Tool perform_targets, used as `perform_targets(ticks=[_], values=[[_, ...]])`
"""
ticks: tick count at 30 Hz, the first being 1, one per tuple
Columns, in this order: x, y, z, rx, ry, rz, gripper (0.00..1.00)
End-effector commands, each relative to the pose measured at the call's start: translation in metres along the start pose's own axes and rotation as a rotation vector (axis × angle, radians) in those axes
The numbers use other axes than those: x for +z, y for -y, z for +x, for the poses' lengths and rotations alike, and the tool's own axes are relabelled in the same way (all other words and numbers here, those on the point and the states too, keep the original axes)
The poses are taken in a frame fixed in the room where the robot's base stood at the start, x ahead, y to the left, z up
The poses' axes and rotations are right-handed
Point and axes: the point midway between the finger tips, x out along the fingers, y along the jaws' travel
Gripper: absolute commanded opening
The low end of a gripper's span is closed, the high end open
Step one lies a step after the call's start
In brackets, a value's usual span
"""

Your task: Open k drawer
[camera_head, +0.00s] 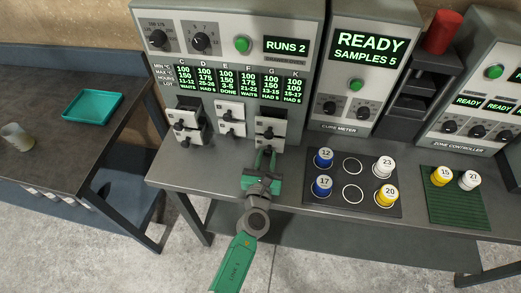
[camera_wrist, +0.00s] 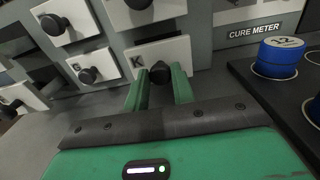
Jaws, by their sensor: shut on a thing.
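The K drawer (camera_wrist: 140,62) has a pale front marked K and a black knob (camera_wrist: 158,73). In the wrist view it is the lower drawer of the right-hand column. My gripper (camera_wrist: 160,88) has its two green fingers on either side of that knob, shut on it. In the head view my gripper (camera_head: 264,160) is at the foot of the cabinet, in front of the K drawer (camera_head: 267,146). My fingers hide part of the knob. I cannot tell how far the drawer stands out.
The drawer above (camera_head: 270,126) is close over my fingers. Other knobbed drawers (camera_head: 231,108) are to the left. A black mat (camera_head: 352,178) with blue, white and yellow-sided pots lies right of my gripper. A green mat (camera_head: 455,205) is farther right. The bench left of my gripper is clear.

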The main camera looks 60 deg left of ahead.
Motion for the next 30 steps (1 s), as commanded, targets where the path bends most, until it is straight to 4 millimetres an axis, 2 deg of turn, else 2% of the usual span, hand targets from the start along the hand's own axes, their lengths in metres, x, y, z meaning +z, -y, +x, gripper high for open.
perform_targets(ticks=[4,5,8,17,24,30], values=[[0.0,-0.001,0.0,0.002,0.0,0.0,0.0],[0.0,-0.001,0.0,0.002,0.0,0.0,0.29],[0.0,-0.001,0.001,0.002,0.0,0.0,0.47],[0.0,-0.001,-0.003,0.002,0.0,0.0,0.47],[0.0,-0.001,-0.049,0.002,-0.002,0.0,0.47],[0.0,-0.001,-0.075,0.002,0.0,0.0,0.47]])
